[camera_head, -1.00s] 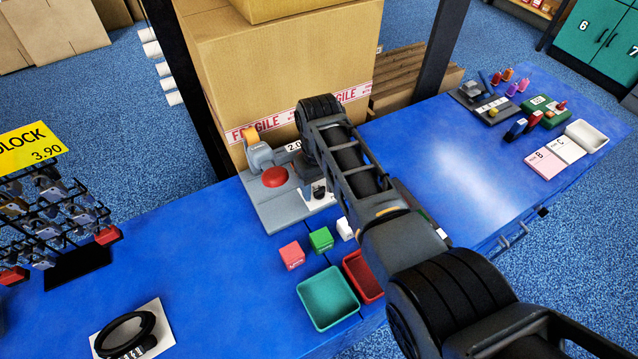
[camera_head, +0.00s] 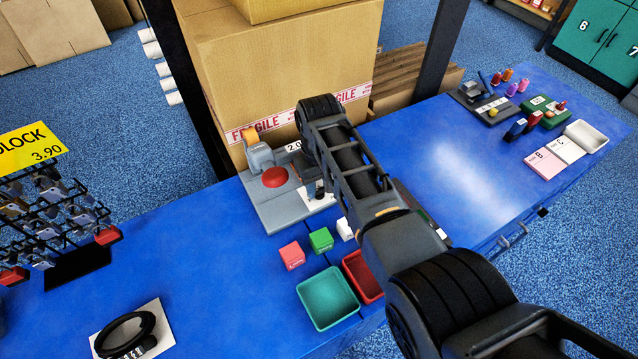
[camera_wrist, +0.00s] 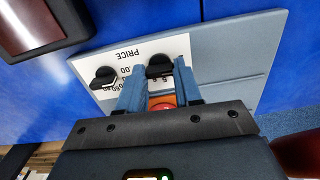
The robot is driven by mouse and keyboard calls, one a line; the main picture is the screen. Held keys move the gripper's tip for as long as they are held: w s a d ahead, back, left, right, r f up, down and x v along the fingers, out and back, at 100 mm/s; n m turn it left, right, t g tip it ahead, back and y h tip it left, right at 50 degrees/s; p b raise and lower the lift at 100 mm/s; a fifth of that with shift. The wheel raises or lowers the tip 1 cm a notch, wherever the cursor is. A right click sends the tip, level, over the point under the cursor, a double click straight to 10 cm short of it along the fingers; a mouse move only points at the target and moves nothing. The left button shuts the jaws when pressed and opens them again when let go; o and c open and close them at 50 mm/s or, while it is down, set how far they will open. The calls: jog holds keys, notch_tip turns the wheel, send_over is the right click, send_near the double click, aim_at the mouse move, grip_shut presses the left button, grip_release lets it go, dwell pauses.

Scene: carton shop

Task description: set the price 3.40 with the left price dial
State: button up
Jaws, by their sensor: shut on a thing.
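The price panel shows in the wrist view as a white label (camera_wrist: 125,60) marked PRICE, upside down in this picture, on a grey board (camera_wrist: 245,52). Two black dials stand on it: one (camera_wrist: 103,78) free at the picture's left, the other, the left price dial (camera_wrist: 158,66), at my fingertips. My gripper (camera_wrist: 160,76) has its blue-grey fingers on either side of that dial and is shut on it. In the head view my arm hides most of the gripper and part of the display (camera_head: 293,147), of which "2.0" shows.
A red button (camera_head: 275,177) sits on the grey board left of my arm. Red (camera_head: 291,255), green (camera_head: 321,240) and white (camera_head: 345,229) blocks and teal (camera_head: 327,298) and red (camera_head: 362,275) trays lie in front. A large carton (camera_head: 285,75) stands behind.

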aim_at(318, 189)
jog(key=shift+m, duration=2.7)
jog(key=o, duration=1)
jog(key=shift+o, duration=0.2)
jog(key=shift+r+p, duration=0.3)
jog(key=shift+r, duration=3.6)
jog(key=shift+a, duration=0.1)
